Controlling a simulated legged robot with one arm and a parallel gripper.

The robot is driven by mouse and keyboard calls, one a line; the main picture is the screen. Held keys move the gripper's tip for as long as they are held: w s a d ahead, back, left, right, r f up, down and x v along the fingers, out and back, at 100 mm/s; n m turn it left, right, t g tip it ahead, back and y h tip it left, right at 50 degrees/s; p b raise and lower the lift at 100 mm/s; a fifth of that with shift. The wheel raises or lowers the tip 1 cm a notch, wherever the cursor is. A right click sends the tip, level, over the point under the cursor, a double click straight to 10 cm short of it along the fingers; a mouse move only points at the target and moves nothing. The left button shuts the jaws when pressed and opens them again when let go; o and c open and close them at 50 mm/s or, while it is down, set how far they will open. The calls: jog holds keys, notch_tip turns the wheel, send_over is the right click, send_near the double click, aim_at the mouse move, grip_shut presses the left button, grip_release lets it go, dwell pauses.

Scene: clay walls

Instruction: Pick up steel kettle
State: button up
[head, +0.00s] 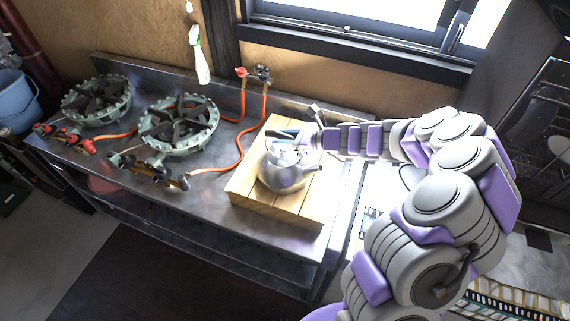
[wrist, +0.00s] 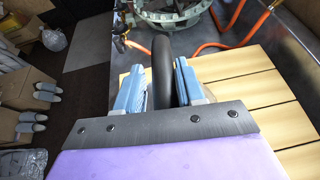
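The steel kettle (head: 286,172) is a shiny silver pot standing upright on a slatted wooden board, near the right end of the metal counter. My gripper (head: 296,134) is at the top of the kettle, reaching in from the right, and partly covers its lid and handle. In the wrist view, the dark curved handle (wrist: 163,70) passes between the two blue-grey fingers of my gripper (wrist: 163,82). Both fingers are very close to the handle. I cannot tell whether both press on it. The kettle's body is hidden in the wrist view.
The wooden board (head: 247,190) lies on the metal counter (head: 205,200). Two green gas burners (head: 180,126) stand to the left, with orange hoses (head: 240,150) running behind the board. A white spray bottle (head: 201,62) is at the back wall. The counter's front middle is clear.

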jog(key=shift+d, duration=1.05)
grip_shut()
jog(key=shift+a, duration=0.7)
jog(key=shift+d, duration=0.1)
jog(key=shift+d, duration=0.3)
jog(key=shift+r, duration=0.1)
